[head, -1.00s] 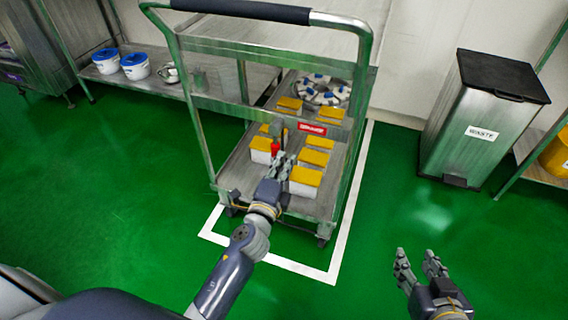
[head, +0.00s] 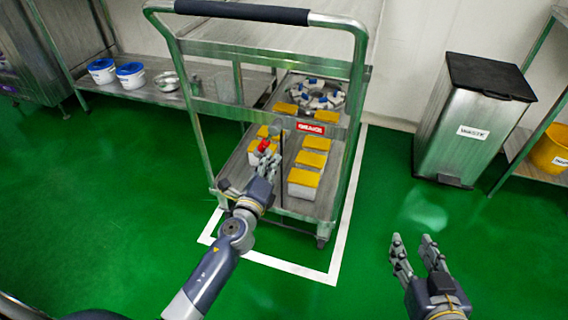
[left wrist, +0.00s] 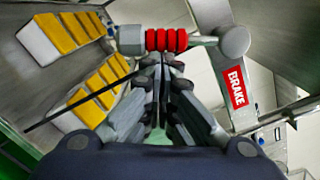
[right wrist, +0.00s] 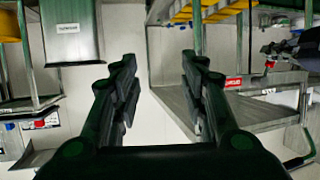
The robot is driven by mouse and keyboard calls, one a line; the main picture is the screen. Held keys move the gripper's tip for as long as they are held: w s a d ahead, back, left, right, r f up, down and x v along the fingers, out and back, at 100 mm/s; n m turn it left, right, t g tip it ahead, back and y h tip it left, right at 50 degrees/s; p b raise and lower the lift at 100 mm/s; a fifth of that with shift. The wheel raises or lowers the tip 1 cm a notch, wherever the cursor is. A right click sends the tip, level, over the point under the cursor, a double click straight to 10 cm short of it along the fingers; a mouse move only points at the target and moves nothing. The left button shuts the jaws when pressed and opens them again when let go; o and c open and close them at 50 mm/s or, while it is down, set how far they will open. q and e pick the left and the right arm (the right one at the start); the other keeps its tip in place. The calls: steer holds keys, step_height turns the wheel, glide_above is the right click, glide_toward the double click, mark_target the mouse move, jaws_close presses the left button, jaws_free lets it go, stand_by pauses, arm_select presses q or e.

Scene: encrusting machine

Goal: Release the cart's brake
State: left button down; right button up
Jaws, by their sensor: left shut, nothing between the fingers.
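The cart (head: 262,51) stands with its dark push handle towards me. A red BRAKE label (head: 311,128) is on its front rail and also shows in the left wrist view (left wrist: 236,87). The brake lever has a ribbed red grip (head: 264,145); in the left wrist view the grip (left wrist: 166,40) lies crosswise just beyond my fingertips, joined to a round grey pivot (left wrist: 235,41). My left gripper (head: 269,164) is shut and empty, its tips close to the grip; I cannot tell whether they touch. My right gripper (head: 415,243) is open and empty over the floor.
Yellow-lidded boxes (head: 304,178) fill the cart's lower shelf, with a ring-shaped part (head: 312,95) behind. A white floor line (head: 290,268) surrounds the cart. A waste bin (head: 462,130) stands right; a low shelf with tubs (head: 131,75) is left. The front floor is clear.

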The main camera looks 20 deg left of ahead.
arm_select(q)
steer(key=a+r+m+p, duration=0.4)
steer(key=a+m, duration=0.3)
steer(key=m, duration=0.5)
steer(key=shift+w+r+m+h, duration=0.2)
steer(key=shift+r+m+h, duration=0.1)
arm_select(e)
steer(key=s+d+f+g+h, duration=0.1)
steer(key=s+d+f+g, duration=0.1)
steer(key=s+f+g, duration=0.3)
steer(key=s+d+f+g+h, duration=0.1)
steer(key=s+d+f+g, duration=0.2)
steer(key=s, duration=0.7)
steer(key=shift+s+d+f+m+g+h, duration=0.3)
steer(key=shift+s+f+g, duration=0.1)
steer(key=shift+f+g, duration=0.5)
steer(key=shift+w, duration=0.15)
